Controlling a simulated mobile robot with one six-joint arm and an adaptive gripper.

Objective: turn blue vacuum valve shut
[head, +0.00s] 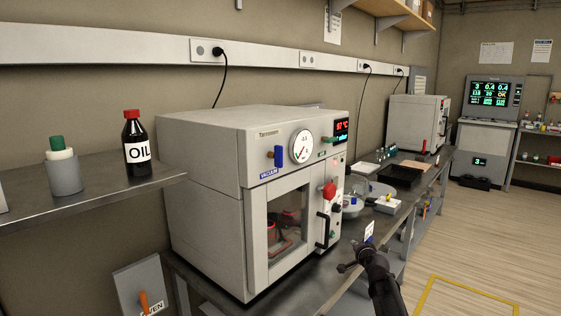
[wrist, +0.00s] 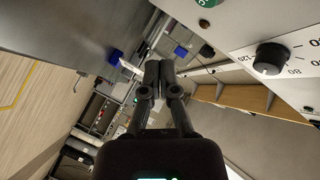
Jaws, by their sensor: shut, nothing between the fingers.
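The blue vacuum valve (head: 279,155) is on the upper front of the grey vacuum oven (head: 205,215), left of the round gauge and above a blue VACUUM label (head: 268,173). Its blue handle stands upright, with a brown part beside it. In the head view my gripper (head: 350,264) is in front of the oven's lower right side, below and right of the valve and well apart from it. In the wrist view my gripper (wrist: 151,78) has its fingers together, with nothing held. I cannot make out the valve in the wrist view.
The oven front also has a round gauge (head: 301,146), a green knob (head: 331,139), a red knob (head: 328,190) and a black door handle (head: 322,230). A shelf (head: 95,195) at left holds an oil bottle (head: 136,145). Open floor (head: 490,230) lies at right.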

